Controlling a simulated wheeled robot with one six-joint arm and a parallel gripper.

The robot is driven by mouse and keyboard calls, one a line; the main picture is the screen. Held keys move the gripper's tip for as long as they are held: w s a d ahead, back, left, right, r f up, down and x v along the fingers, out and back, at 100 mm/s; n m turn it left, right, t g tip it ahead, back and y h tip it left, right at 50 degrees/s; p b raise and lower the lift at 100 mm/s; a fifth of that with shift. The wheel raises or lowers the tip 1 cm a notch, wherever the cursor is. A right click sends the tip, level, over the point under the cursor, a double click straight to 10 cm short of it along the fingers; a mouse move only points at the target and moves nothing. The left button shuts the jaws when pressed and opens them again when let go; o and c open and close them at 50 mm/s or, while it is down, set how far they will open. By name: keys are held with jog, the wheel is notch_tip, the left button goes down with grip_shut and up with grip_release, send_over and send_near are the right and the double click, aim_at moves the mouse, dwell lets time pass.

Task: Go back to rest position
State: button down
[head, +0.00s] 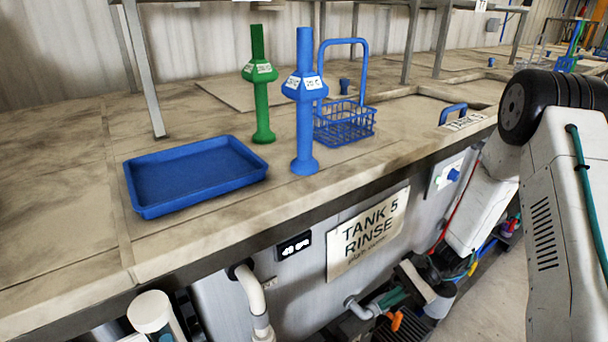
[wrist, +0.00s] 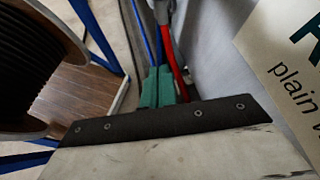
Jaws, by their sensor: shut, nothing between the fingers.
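My arm enters the head view from the right, with its dark joint beside the counter edge and its pale links reaching down along the tank front. My gripper (wrist: 165,120) shows at the bottom of the wrist view as a pale plate with a dark screwed edge. It is shut and holds nothing. It is low, below the counter top, close to the tank front. The Tank 5 rinse sign (head: 368,232) is on that front, and part of it shows at the right of the wrist view (wrist: 292,70).
A blue tray (head: 195,177), a green post (head: 261,95), a blue post (head: 304,115) and a blue wire basket (head: 345,122) stand on the counter (head: 75,235). Pipes (head: 252,292) and hoses crowd the space below. A red hose (wrist: 177,70) runs close beyond my gripper.

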jog(key=s+d+r+n+t+h, duration=0.1)
jog(key=s+r+n+h, duration=0.2)
jog(key=s+r, duration=0.4)
jog(key=s+d+r+n+t+h, duration=0.2)
jog(key=s+r, duration=0.6)
jog(key=r, duration=0.8)
jog(key=s+d+r+n+t+h, duration=0.2)
jog(key=s+r+n+h, duration=0.4)
jog(key=r, duration=0.6)
jog(key=shift+s+r+n, duration=0.3)
jog(key=shift+s+r, duration=0.05)
jog(key=shift+s, duration=0.3)
jog(key=c, duration=2.1)
grip_release()
jog(key=shift+c, duration=0.2)
